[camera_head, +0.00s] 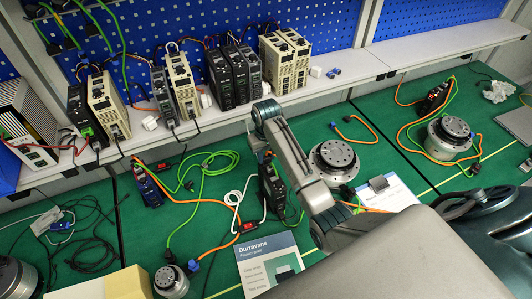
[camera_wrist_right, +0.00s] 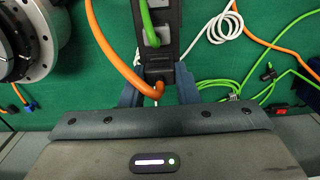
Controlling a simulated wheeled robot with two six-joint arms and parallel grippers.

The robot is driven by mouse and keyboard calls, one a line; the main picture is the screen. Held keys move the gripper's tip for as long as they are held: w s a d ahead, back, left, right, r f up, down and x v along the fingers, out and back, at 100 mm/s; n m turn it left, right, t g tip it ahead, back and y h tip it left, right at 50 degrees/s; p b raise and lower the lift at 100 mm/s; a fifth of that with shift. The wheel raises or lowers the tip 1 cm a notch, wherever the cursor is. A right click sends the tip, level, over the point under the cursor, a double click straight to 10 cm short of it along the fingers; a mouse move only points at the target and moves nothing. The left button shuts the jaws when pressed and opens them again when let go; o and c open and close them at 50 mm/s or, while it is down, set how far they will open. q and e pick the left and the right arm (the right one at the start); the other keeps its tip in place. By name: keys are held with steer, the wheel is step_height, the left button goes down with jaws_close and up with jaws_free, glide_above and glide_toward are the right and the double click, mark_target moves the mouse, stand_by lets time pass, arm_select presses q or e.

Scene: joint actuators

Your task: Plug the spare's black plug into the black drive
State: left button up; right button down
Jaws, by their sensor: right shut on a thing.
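The black drive (camera_head: 272,187) stands upright on the green bench left of a silver round motor (camera_head: 334,155). In the right wrist view the drive (camera_wrist_right: 156,20) is straight ahead, with a green cable entering its face. My right gripper (camera_wrist_right: 158,92) is shut at the drive's near end, around a small black plug (camera_wrist_right: 158,73) with an orange cable. The plug is at or against the drive; I cannot tell how far in it sits. In the head view my right arm hides most of this gripper. My left gripper is not in view.
A blue drive (camera_head: 149,190) and looped green cable lie left. A white cable (camera_wrist_right: 225,22) runs beside the black drive. A paper sheet (camera_head: 268,262) and a clipboard (camera_head: 388,192) lie nearby. Several drives stand on the white shelf (camera_head: 345,75) behind.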

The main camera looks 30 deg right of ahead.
steer(key=shift+f, duration=0.1)
stand_by(0.5)
steer(key=shift+f, duration=0.5)
stand_by(0.6)
steer(key=c, duration=1)
jaws_free()
steer(key=shift+c, duration=0.2)
steer(key=shift+r, duration=0.1)
steer(key=shift+r, duration=3.4)
